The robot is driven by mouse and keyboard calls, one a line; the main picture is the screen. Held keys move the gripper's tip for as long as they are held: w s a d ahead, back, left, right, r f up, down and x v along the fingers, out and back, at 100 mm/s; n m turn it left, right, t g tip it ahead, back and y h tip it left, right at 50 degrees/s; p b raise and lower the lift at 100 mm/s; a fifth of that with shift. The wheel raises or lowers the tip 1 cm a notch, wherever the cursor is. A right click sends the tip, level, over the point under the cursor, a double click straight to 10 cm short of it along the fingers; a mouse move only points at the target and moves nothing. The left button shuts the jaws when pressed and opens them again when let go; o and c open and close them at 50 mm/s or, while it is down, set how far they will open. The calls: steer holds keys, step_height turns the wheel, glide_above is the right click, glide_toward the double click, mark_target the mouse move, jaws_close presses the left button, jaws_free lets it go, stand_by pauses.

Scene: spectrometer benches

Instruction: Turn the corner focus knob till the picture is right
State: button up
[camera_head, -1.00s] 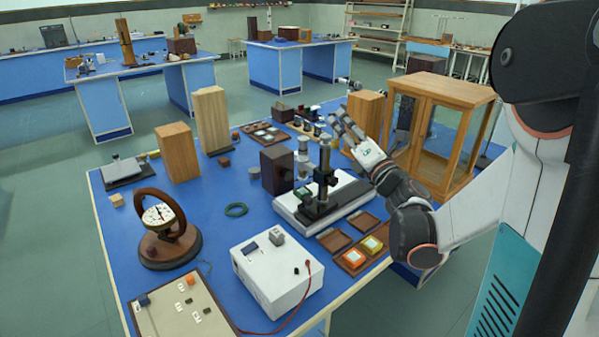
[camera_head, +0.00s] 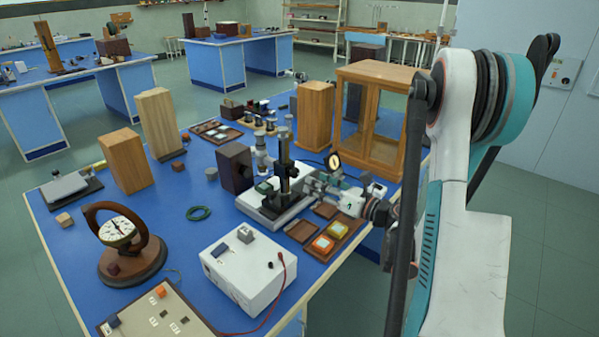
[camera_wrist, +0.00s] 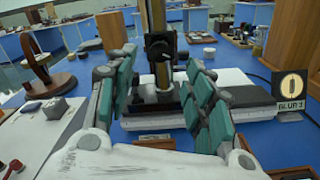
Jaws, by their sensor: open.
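The focusing stand (camera_head: 284,172) has a dark column on a pale base on the blue bench. In the wrist view its column (camera_wrist: 157,18) rises ahead of my gripper (camera_wrist: 161,62). A black knob (camera_wrist: 160,47) with a light mark sits on the column, seen between my two teal-padded fingers. The fingers are apart, with nothing between the pads; I cannot tell whether they reach the knob. In the head view my gripper (camera_head: 312,183) is at the stand's right side. A small dark display (camera_head: 334,161) stands behind it; in the wrist view the display (camera_wrist: 291,90) shows a pale ring-like picture and "BLUR 1".
A glass-sided wooden cabinet (camera_head: 372,115) and a wooden block (camera_head: 315,115) stand behind my gripper. A dark block (camera_head: 234,167) stands left of the stand. Small trays (camera_head: 302,231) lie in front, near a white box (camera_head: 248,268). A green ring (camera_head: 199,213) lies in clearer bench space.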

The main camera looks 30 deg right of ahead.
mark_target(296, 174)
steer(key=x, duration=0.6)
steer(key=shift+x, duration=0.85)
steer(key=c, duration=1.1)
